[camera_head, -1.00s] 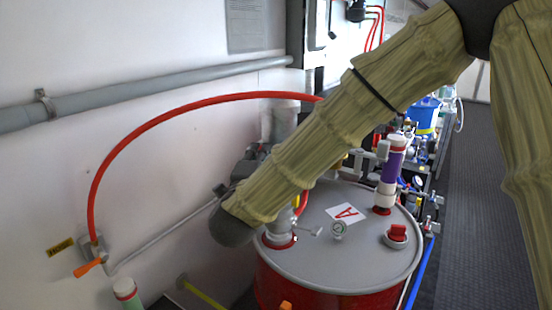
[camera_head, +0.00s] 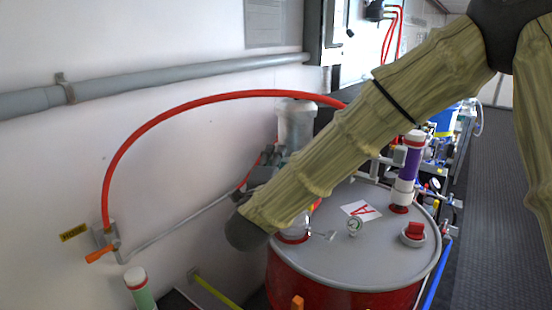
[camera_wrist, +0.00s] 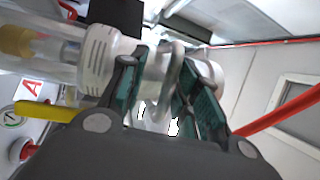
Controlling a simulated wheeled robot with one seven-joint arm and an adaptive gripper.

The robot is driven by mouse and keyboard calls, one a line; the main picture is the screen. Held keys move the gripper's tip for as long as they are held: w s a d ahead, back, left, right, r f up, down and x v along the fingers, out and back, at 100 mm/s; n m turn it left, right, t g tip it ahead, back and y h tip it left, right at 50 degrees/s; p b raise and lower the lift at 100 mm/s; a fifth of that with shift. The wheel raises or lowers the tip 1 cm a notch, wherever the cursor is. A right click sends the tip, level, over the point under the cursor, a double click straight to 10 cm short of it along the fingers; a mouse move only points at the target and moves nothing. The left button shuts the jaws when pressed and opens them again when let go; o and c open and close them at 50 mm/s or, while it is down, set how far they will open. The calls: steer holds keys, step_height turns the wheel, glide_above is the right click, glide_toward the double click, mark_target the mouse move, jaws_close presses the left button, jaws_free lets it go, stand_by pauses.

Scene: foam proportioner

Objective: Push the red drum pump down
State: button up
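The red drum (camera_head: 340,290) with a grey lid (camera_head: 385,260) stands at lower right of centre in the head view. The pump's grey cylindrical top (camera_head: 296,120) rises above the drum's left side, behind my arm. My arm hides its middle, and its white-and-red base shows at the lid. My gripper is hidden in the head view. In the wrist view, my gripper (camera_wrist: 166,62) has its green-padded fingers drawn in on either side of a grey ring-like part (camera_wrist: 171,82) of the pump. The pump's white collar (camera_wrist: 98,58) and clear tube lie to the left.
A red hose (camera_head: 190,104) arches from a wall valve with an orange handle (camera_head: 101,253) towards the pump. Dark floor (camera_head: 500,220) is clear at right.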

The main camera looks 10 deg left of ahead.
steer(key=shift+r, duration=0.2)
steer(key=s+a+f, duration=0.1)
steer(key=s+f, duration=0.1)
steer(key=s, duration=0.9)
steer(key=shift+s+a, duration=0.25)
steer(key=shift+s, duration=0.1)
steer(key=shift+f, duration=0.1)
